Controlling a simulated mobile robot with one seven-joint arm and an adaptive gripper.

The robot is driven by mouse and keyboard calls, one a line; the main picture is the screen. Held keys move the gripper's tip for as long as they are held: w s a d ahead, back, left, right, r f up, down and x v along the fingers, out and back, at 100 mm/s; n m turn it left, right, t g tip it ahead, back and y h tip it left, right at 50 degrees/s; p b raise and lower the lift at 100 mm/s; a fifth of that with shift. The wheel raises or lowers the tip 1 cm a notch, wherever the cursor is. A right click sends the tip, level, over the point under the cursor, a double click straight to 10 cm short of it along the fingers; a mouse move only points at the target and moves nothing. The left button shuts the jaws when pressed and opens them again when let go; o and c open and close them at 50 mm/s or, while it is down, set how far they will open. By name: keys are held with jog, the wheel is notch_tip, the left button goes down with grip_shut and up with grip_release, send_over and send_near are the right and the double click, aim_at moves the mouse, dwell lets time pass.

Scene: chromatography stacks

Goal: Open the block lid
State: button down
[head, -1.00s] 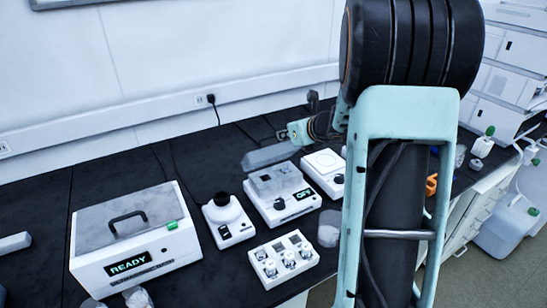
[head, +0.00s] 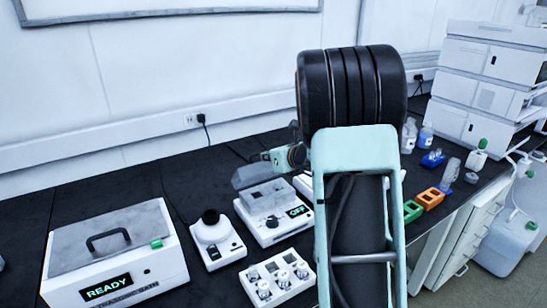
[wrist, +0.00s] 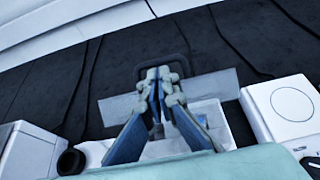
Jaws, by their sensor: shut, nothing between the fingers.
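The white heating block (head: 284,233) with a lit OFF display stands on the dark bench near the middle of the head view. A grey, see-through lid plate (head: 256,174) shows raised at its back edge, leaving the top surface visible. In the wrist view the lid (wrist: 222,88) is a broad grey strip, with a dark handle loop beyond it. My gripper (wrist: 157,80) is shut and empty, its fingertips over the lid's middle in the picture. I cannot tell whether they touch it. In the head view my arm hides part of the area right of the block.
A white box (head: 165,270) reading READY, with a handled lid, stands at left. A small white device with a black top (head: 217,240) and a white vial rack (head: 277,281) stand close to the block. Another white device (wrist: 284,106) is to its right. Orange and green racks lie farther right.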

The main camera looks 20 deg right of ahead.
jog(key=shift+x, duration=1.05)
jog(key=shift+r+p, duration=0.2)
jog(key=shift+p, duration=0.3)
jog(key=shift+w+r+p, duration=0.1)
jog(key=shift+w+p, duration=0.05)
jog(key=shift+p, duration=0.25)
jog(key=shift+w+p, duration=0.1)
jog(key=shift+p, duration=0.25)
